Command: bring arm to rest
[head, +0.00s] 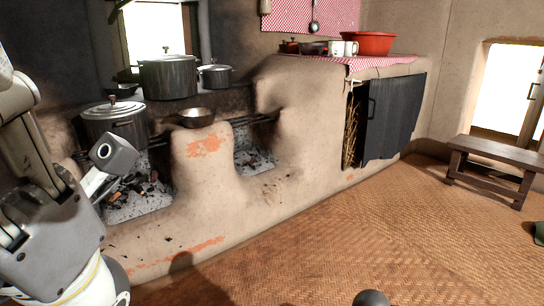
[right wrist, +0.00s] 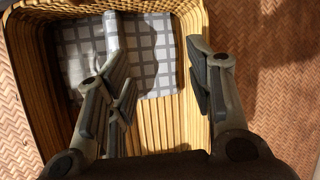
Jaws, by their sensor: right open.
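My left arm comes in from the left in the head view. A single grey finger-like end of my left gripper (head: 113,158) shows in front of the hearth's left fire opening; whether it is open is hidden. My right gripper (right wrist: 160,75) is open in the right wrist view, with nothing between its fingers. It is over a wicker basket (right wrist: 195,12) holding a grey-and-white checked cloth (right wrist: 155,55). I cannot tell how far above the cloth the fingertips are.
The mud hearth (head: 290,180) bears a lidded pot (head: 115,125), a larger pot (head: 168,78), a smaller pot (head: 214,76) and a pan (head: 196,117). A red basin (head: 369,43) and mugs (head: 343,48) stand farther right. A bench (head: 490,153) stands right; the woven floor (head: 370,220) is mostly clear.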

